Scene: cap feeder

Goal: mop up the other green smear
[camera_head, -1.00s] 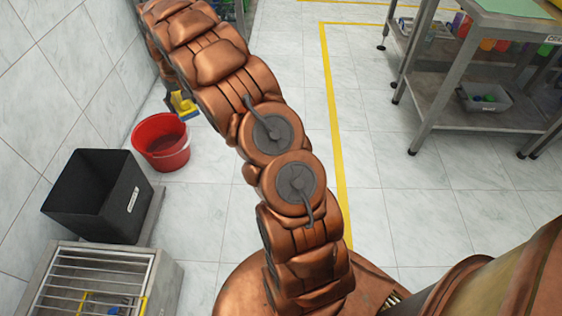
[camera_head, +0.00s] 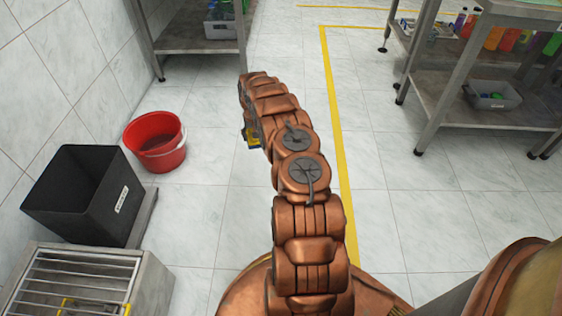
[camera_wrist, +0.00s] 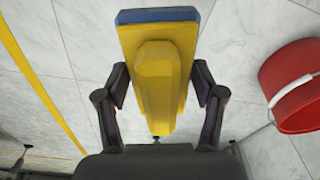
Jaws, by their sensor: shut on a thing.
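My gripper (camera_wrist: 158,92) is shut on a yellow mop block (camera_wrist: 157,55) with a blue pad along its far edge, seen in the wrist view. One finger presses on each side of the yellow body. In the head view my arm hides most of the gripper, and only a bit of the yellow and blue tool (camera_head: 251,137) shows left of the arm, over the pale tiled floor. No green smear can be made out in either view.
A red bucket (camera_head: 156,141) stands on the floor left of my arm. A black bin (camera_head: 82,196) and a metal grated unit (camera_head: 80,277) are nearer. A metal table (camera_head: 480,100) is at right. Floor around the yellow line (camera_head: 335,120) is clear.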

